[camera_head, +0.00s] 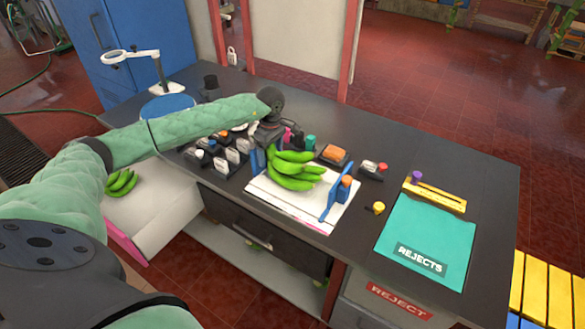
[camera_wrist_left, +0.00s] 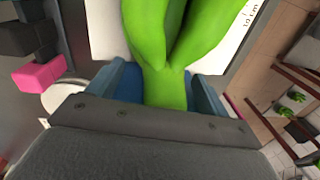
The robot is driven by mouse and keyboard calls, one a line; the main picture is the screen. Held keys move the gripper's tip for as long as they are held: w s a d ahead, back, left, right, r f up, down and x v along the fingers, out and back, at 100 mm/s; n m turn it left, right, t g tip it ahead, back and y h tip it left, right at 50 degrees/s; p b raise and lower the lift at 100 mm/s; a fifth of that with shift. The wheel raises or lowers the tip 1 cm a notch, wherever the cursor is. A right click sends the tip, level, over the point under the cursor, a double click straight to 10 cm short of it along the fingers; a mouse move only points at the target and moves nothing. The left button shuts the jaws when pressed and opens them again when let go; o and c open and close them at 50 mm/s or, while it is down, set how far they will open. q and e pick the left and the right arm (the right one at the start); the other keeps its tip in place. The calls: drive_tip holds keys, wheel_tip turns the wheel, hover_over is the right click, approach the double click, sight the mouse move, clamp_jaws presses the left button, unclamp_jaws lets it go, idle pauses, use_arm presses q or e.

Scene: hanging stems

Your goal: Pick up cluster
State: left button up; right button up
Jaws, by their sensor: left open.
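A green banana cluster (camera_head: 292,170) lies on a white board (camera_head: 312,216) on the dark bench. My left gripper (camera_head: 268,148) is above the cluster's stem end at its left, pointing down. In the left wrist view the cluster (camera_wrist_left: 168,40) fills the upper middle, with its stem end between the two blue fingers of my left gripper (camera_wrist_left: 165,90). The fingers are open, one on each side of the stem; whether they touch it is unclear. The right gripper is not in view.
A blue upright plate (camera_head: 332,203) stands on the board's right. Several small devices (camera_head: 236,158) stand left of the board. A teal rejects mat (camera_head: 425,240) lies at the right. Another cluster (camera_head: 121,183) lies in a white tray (camera_head: 150,212) at the left.

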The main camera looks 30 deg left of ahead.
use_arm(q)
drive_tip(key=c, duration=1.6)
drive_tip(key=shift+o, duration=0.2)
drive_tip(key=shift+r, duration=0.1)
drive_tip(key=shift+c, duration=0.6)
